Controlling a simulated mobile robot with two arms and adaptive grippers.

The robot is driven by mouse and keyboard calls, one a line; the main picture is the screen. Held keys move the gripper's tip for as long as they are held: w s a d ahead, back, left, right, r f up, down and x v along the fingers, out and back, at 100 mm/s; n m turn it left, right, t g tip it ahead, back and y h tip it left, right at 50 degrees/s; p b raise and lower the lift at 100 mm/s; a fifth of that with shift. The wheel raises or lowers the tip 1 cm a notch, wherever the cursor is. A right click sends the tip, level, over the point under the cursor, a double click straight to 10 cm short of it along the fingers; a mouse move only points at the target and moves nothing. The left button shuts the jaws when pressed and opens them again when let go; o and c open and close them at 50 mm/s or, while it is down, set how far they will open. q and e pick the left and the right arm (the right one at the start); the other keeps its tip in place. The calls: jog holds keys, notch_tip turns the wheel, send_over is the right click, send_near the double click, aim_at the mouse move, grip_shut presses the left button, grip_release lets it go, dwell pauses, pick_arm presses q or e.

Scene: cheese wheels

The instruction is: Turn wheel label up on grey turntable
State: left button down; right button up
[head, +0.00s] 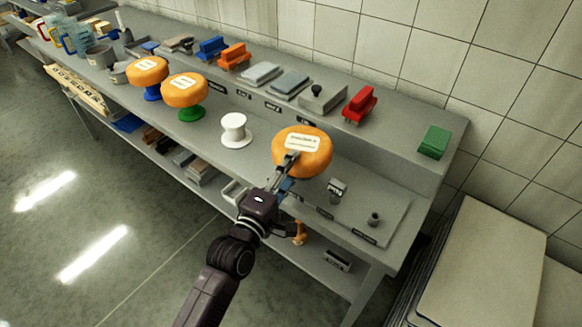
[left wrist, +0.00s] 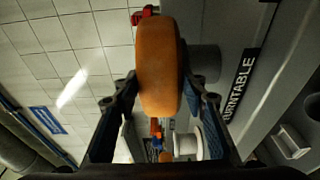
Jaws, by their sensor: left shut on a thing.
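An orange cheese wheel (head: 314,164) lies flat at the right part of the bench, its white label (head: 302,142) facing up. My left gripper (head: 287,168) is shut on its near edge. In the left wrist view the wheel (left wrist: 158,70) shows edge-on between the fingers (left wrist: 160,98). A grey round support (left wrist: 205,62), beside a TURNTABLE sign (left wrist: 241,85), is at the wheel's underside; I cannot tell whether they touch. In the head view the wheel hides this support. My right gripper is not in view.
An empty white stand (head: 235,129) is left of the held wheel. Two more label-up wheels sit on a green stand (head: 191,113) and a blue stand (head: 152,94). Small grey items (head: 336,190) stand to the right. A red block-like tool (head: 360,104) lies on the back shelf.

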pick_arm(q)
jog(key=shift+r, duration=0.3)
jog(key=c, duration=1.4)
grip_release()
jog(key=o, duration=0.3)
jog(key=shift+f, duration=0.15)
